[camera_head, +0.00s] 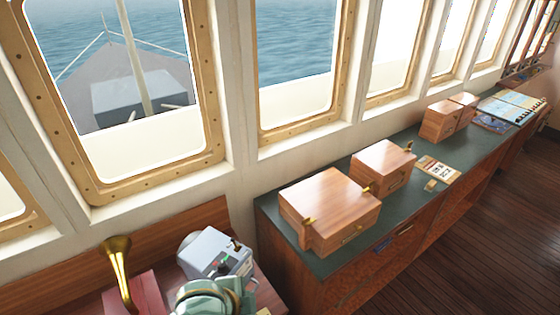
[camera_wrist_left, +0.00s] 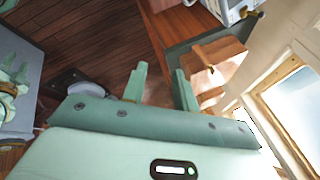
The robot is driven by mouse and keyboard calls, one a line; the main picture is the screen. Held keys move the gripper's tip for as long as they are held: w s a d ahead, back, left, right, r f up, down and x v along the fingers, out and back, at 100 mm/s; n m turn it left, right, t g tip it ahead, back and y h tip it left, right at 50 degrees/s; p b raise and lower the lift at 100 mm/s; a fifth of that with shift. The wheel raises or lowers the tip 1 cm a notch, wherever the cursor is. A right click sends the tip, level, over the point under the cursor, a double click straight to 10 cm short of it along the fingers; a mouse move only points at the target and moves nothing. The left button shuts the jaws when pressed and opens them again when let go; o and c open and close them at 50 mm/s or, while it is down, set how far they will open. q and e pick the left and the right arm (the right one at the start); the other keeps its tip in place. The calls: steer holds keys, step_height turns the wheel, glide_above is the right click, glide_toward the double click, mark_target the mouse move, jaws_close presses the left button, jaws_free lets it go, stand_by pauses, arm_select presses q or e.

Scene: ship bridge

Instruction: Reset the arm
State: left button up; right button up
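My left gripper (camera_wrist_left: 160,82) shows in the left wrist view. Its two green fingers stand apart with nothing between them, so it is open and empty. Beyond the fingers are the wooden floor (camera_wrist_left: 85,35) and a counter with a wooden box (camera_wrist_left: 222,62). In the head view a pale green part, seemingly of my own arm, shows at the bottom edge; no fingers can be made out there.
A green-topped counter (camera_head: 285,238) runs under the windows. It bears a large wooden box (camera_head: 330,198), a smaller one (camera_head: 385,160), more boxes (camera_head: 441,120) and a chart (camera_head: 512,106). A grey device (camera_head: 212,251) and brass horn (camera_head: 118,265) stand lower left. Floor (camera_head: 450,265) is clear at right.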

arm_select(q)
steer(key=s+a+r+n+t+y, duration=0.1)
steer(key=s+a+r+n+y, duration=0.15)
steer(key=a, duration=0.55)
steer(key=s+a+r+n+y, duration=0.2)
steer(key=s+a+n+y, duration=0.15)
steer(key=a, duration=0.35)
steer(key=s+a+r+n+t+y, duration=0.15)
steer(key=s+a+n, duration=0.25)
steer(key=a, duration=0.4)
steer(key=s+d+f+g+h+b, duration=0.2)
steer(key=f+b, duration=0.6)
steer(key=f, duration=1.3)
steer(key=s+d+f+g+h+b, duration=0.2)
steer(key=f+b, duration=0.5)
steer(key=f, duration=1.4)
steer(key=s+f+n+g+b, duration=0.1)
steer(key=s+f+b, duration=0.5)
steer(key=s+f, duration=0.4)
steer(key=s+d+f+n+g+b, duration=0.1)
steer(key=s+f+b, duration=0.5)
steer(key=f, duration=1.2)
steer(key=s+n, duration=0.1)
steer(key=s, duration=0.3)
steer(key=shift+s+n+g, duration=0.25)
steer(key=shift+n+g, duration=0.05)
steer(key=shift+g, duration=0.05)
steer(key=shift+h, duration=0.25)
steer(key=shift+c, duration=0.3)
